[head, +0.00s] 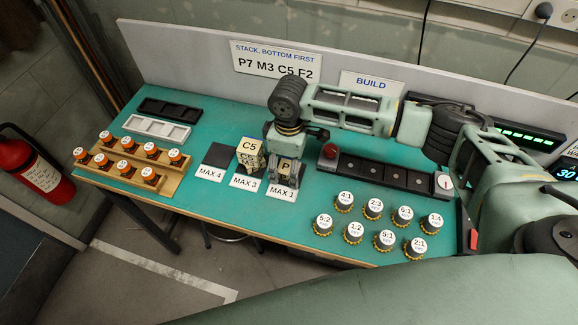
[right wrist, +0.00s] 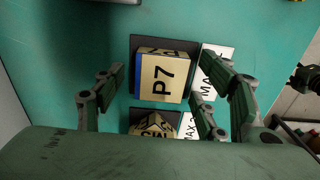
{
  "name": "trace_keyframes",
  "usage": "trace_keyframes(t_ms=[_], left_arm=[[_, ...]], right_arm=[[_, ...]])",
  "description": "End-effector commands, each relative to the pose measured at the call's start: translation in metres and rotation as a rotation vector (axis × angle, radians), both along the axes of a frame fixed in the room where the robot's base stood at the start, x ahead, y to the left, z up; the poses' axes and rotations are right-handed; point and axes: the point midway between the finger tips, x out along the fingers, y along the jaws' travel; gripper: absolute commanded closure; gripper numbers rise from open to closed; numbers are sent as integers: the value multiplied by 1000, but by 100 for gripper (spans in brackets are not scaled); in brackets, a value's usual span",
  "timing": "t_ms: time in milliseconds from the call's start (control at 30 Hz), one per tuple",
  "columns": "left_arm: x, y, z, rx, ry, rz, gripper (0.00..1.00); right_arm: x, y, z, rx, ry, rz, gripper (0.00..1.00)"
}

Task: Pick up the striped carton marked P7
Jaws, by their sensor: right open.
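The carton marked P7 (right wrist: 163,78) is tan with a blue stripe along one side. It sits on the dark pad (right wrist: 136,45) with the MAX 1 label. In the head view it shows partly (head: 286,165), behind and between the right gripper's fingers. My right gripper (head: 285,181) points down over it. In the right wrist view the open fingers (right wrist: 155,85) stand on either side of the carton, with gaps; I cannot tell how far down they reach. My left gripper is not in view.
The MAX 4 pad (head: 220,154) is empty. Several labelled round pieces (head: 356,228) stand front right.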

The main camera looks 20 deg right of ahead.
Motion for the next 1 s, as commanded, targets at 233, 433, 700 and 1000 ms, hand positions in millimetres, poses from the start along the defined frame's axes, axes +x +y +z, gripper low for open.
trace_keyframes(t_ms=[233,433,700,1000], left_arm=[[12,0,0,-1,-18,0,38],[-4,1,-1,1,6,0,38],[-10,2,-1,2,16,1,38],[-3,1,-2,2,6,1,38]], right_arm=[[0,0,0,0,0,0,43],[0,0,0,0,0,0,61],[0,0,0,0,0,0,83],[0,0,3,1,-1,-1,83]])
